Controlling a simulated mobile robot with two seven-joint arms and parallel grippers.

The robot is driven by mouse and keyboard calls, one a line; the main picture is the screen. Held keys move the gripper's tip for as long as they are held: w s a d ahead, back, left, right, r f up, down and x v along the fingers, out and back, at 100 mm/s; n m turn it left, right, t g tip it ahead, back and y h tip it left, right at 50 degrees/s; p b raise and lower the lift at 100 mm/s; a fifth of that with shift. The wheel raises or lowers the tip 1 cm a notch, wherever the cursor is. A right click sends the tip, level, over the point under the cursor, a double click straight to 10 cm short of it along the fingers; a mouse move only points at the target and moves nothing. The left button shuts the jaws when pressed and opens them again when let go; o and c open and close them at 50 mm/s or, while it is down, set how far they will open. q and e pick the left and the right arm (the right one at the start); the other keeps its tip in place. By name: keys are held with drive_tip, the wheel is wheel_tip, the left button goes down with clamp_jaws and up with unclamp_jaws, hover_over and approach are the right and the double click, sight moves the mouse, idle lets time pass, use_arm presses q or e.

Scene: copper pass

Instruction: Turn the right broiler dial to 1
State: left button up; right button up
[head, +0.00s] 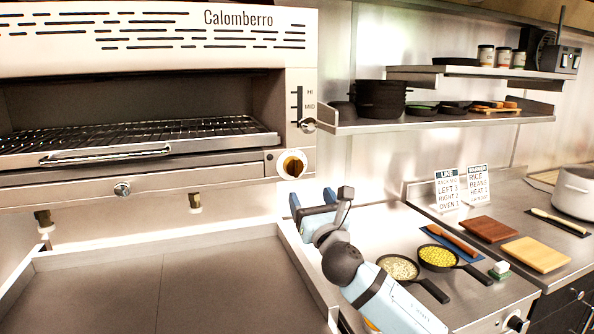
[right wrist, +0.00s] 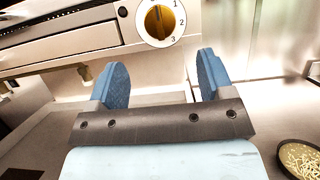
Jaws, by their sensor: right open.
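The right broiler dial (head: 291,164) is a brass-coloured knob on a white disc at the right end of the broiler front. In the right wrist view the dial (right wrist: 160,21) shows the numbers 1, 2 and 3 along its right side, with a dark mark near the top of the knob. My right gripper (head: 317,203) is below and slightly right of the dial, apart from it. In the right wrist view my right gripper (right wrist: 157,82) has its two blue fingers spread wide with nothing between them. My left gripper is not in view.
The broiler (head: 140,194) has a rack handle and a slider lever (head: 307,125) above the dial. A shelf (head: 440,121) with dark pots is to the right. Two pans, one with yellow food (head: 438,256), stand on the counter near my right arm. Two cards (head: 447,189) stand behind.

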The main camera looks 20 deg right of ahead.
sight(297, 170)
drive_tip(key=x, duration=1)
drive_tip(key=shift+w+a+p, duration=0.1)
drive_tip(key=shift+w+p, duration=0.2)
drive_tip(key=shift+p, duration=0.05)
drive_tip(key=c, duration=0.9)
